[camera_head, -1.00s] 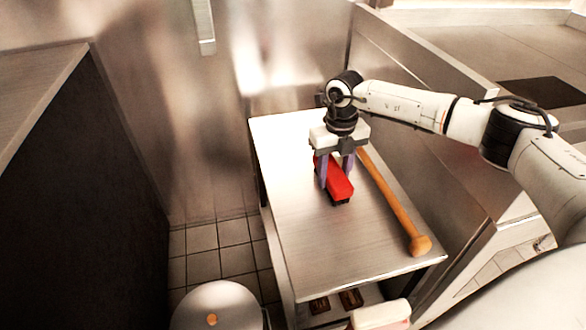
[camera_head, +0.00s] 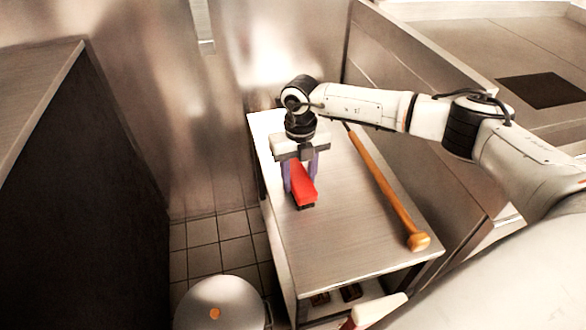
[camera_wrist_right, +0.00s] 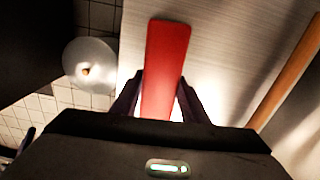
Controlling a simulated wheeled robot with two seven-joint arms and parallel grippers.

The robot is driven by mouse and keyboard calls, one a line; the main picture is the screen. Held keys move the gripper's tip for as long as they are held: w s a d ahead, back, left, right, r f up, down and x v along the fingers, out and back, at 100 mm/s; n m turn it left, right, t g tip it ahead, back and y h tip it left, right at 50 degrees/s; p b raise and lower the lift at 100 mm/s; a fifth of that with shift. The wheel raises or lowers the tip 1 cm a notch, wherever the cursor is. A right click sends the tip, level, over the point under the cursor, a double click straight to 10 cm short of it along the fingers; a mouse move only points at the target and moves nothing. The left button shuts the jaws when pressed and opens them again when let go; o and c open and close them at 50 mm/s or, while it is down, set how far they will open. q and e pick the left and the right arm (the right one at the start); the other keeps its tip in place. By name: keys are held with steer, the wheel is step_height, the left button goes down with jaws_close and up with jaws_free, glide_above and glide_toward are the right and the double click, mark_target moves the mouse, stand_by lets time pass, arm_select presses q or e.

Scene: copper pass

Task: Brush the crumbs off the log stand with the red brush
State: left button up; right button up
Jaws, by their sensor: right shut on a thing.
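The red brush (camera_head: 303,184) is held by my right gripper (camera_head: 301,185) over the left part of the log stand's metal top (camera_head: 335,240). Its dark bristles face down at or just above the surface; I cannot tell if they touch. In the right wrist view the brush's red back (camera_wrist_right: 166,65) lies between the two fingers (camera_wrist_right: 160,105). No crumbs can be made out on the top. My left gripper is not in view.
A long wooden-handled tool (camera_head: 385,190) lies along the right side of the top. A metal wall stands behind and a metal panel to the right. A round lidded bin (camera_head: 222,303) stands on the tiled floor at front left. The front of the top is clear.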

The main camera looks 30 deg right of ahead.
steer(key=shift+w+a, duration=0.15)
steer(key=shift+a, duration=0.5)
steer(key=shift+w+a, duration=0.15)
steer(key=shift+a, duration=0.45)
steer(key=shift+r+p, duration=0.35)
steer(key=shift+p, duration=0.3)
step_height(320, 180, up, 3)
steer(key=shift+f+p, duration=0.2)
steer(key=shift+p, duration=0.4)
steer(key=shift+r+p, duration=0.55)
steer(key=shift+r, duration=0.15)
step_height(320, 180, up, 3)
steer(key=shift+p, duration=1.15)
steer(key=shift+r, duration=0.25)
